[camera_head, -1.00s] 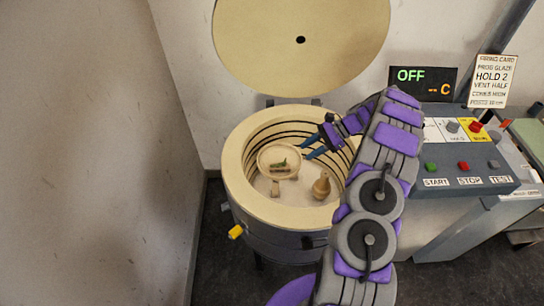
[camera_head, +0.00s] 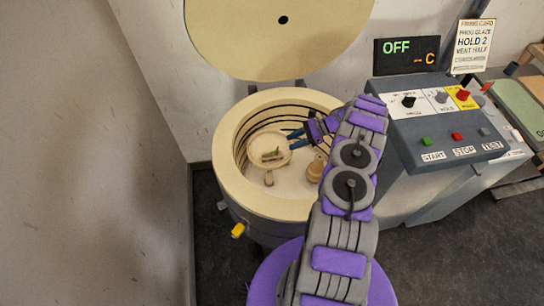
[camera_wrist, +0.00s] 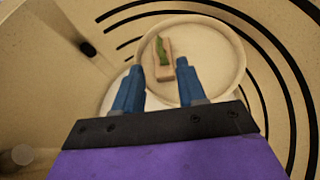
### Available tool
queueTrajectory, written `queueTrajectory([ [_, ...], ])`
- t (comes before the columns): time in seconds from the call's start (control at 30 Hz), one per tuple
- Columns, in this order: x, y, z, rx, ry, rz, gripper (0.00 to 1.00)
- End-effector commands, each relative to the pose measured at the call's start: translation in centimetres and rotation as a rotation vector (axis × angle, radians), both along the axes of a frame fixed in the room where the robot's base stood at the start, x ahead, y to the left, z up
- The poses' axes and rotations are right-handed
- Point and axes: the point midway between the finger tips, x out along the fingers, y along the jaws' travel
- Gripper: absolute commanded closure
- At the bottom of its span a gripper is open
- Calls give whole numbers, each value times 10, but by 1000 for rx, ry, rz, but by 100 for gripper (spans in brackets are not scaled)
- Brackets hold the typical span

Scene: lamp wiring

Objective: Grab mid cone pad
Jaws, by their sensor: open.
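The cone pad (camera_wrist: 164,66) is a small tan block with a green, leaning cone (camera_wrist: 162,50) on it. It lies on a round, pale, rimmed shelf (camera_wrist: 226,75) inside the open kiln. The pad also shows small in the head view (camera_head: 271,156). My gripper (camera_wrist: 156,68) is open and empty, with its blue fingertips on either side of the pad's near end in the wrist view. The pad looks farther from the camera than the fingertips; I cannot tell the exact gap. In the head view my gripper (camera_head: 292,138) is at the shelf's upper right edge.
The kiln (camera_head: 228,180) has a thick round wall with dark heating coils inside, and its lid (camera_head: 280,45) stands open behind. A tan vase (camera_head: 315,168) stands low in the kiln, right of the shelf. A control panel (camera_head: 445,125) stands to the right; its display (camera_head: 405,55) reads OFF.

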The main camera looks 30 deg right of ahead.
Motion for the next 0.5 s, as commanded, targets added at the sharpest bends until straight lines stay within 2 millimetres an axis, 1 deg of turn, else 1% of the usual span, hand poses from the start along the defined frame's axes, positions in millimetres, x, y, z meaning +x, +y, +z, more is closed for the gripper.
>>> queueTrajectory([
  [0.03,2,10,-6,5,3,2,60],
  [0.1,5,21,-13,1,2,1,60],
  [0.3,13,47,-28,4,1,2,60],
  [0.5,17,56,-33,3,0,-1,60],
])
